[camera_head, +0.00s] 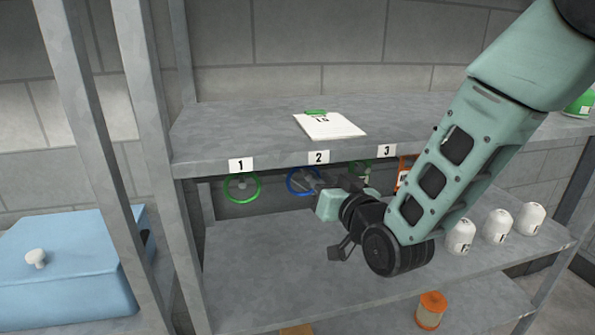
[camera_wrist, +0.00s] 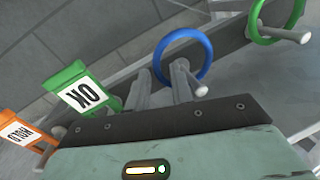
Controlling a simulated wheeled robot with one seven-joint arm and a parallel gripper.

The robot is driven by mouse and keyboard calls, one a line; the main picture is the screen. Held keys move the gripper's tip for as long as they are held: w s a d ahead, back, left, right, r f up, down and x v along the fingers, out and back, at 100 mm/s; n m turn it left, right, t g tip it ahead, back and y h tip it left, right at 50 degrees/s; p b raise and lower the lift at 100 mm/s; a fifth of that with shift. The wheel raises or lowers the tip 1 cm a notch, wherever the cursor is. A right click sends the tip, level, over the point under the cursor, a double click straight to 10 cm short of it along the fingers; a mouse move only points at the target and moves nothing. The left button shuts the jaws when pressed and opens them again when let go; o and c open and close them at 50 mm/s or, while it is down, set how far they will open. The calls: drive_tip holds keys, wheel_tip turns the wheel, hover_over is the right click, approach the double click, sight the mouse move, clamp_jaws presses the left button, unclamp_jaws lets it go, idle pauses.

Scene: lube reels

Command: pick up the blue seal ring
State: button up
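The blue seal ring (camera_head: 289,182) hangs on a peg below the shelf edge, under the label 2 (camera_head: 318,157). In the wrist view the blue ring (camera_wrist: 207,62) circles a grey peg. My gripper (camera_head: 316,183) is right at the ring, on its right side in the head view. In the wrist view my gripper (camera_wrist: 161,85) shows two grey fingers apart, with the near part of the ring's rim appearing between them. It looks open; contact with the ring cannot be told. The fingers hide the ring's lower part.
A green ring (camera_head: 241,202) hangs under label 1; it also shows in the wrist view (camera_wrist: 252,22). A green OK tag (camera_wrist: 62,78) and an orange HOLD tag (camera_wrist: 10,120) hang beside the gripper. White containers (camera_head: 497,226) stand on the lower shelf.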

clamp_jaws()
drive_tip(key=shift+r, duration=0.1)
